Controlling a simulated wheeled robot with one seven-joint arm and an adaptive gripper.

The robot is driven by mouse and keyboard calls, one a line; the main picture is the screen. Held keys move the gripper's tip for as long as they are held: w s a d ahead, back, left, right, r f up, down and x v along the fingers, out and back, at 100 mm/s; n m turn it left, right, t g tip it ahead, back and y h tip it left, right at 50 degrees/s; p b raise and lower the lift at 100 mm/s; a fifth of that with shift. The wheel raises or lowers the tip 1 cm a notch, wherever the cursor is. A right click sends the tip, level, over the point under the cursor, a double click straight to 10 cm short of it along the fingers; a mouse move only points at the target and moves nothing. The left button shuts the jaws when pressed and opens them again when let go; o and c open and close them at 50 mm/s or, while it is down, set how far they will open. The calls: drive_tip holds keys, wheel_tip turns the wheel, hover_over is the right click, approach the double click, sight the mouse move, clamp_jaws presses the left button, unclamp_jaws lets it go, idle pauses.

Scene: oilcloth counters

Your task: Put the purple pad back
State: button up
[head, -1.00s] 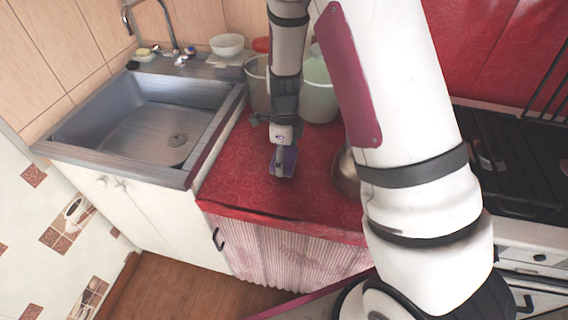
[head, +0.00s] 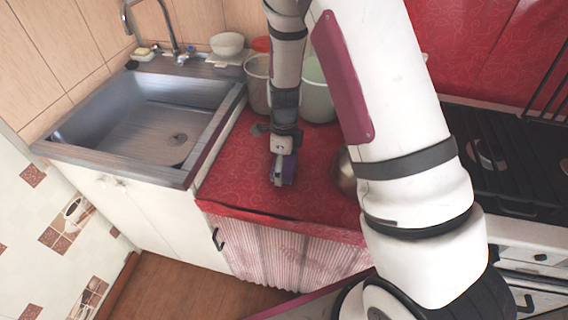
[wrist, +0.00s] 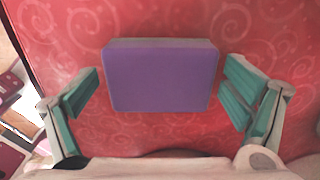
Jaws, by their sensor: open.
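The purple pad (wrist: 160,78) is a flat block with a purple top and a greyish edge. In the wrist view it lies on the red patterned counter, between the two teal-padded fingers of my gripper (wrist: 160,97). A gap shows on each side of the pad, so neither finger touches it. In the head view my gripper (head: 278,180) points down over the counter, and the purple pad (head: 289,170) shows partly behind it. My gripper is open.
The red counter (head: 235,185) has free room left of my gripper. A metal bowl (head: 345,172) stands close on the right, partly hidden by my arm. Pale buckets (head: 318,100) stand behind. The sink (head: 150,130) is left, and the black stove (head: 510,150) is right.

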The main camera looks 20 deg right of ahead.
drive_tip(key=s+r+n+p, duration=0.1)
drive_tip(key=s+r+n, duration=0.15)
drive_tip(key=r, duration=0.75)
drive_tip(key=s+r+n, duration=0.2)
drive_tip(key=r+n, duration=0.1)
drive_tip(key=r, duration=0.7)
drive_tip(key=s+r+n+t, duration=0.2)
drive_tip(key=s+r+n, duration=0.4)
drive_tip(key=s+n, duration=0.3)
drive_tip(key=s+r+n+t, duration=0.1)
drive_tip(key=s+r+n, duration=0.5)
drive_tip(key=s+n, duration=0.4)
drive_tip(key=s, duration=0.3)
drive_tip(key=shift+s+d+r+t, duration=0.2)
drive_tip(key=shift+r+t, duration=0.1)
drive_tip(key=shift+t, duration=0.1)
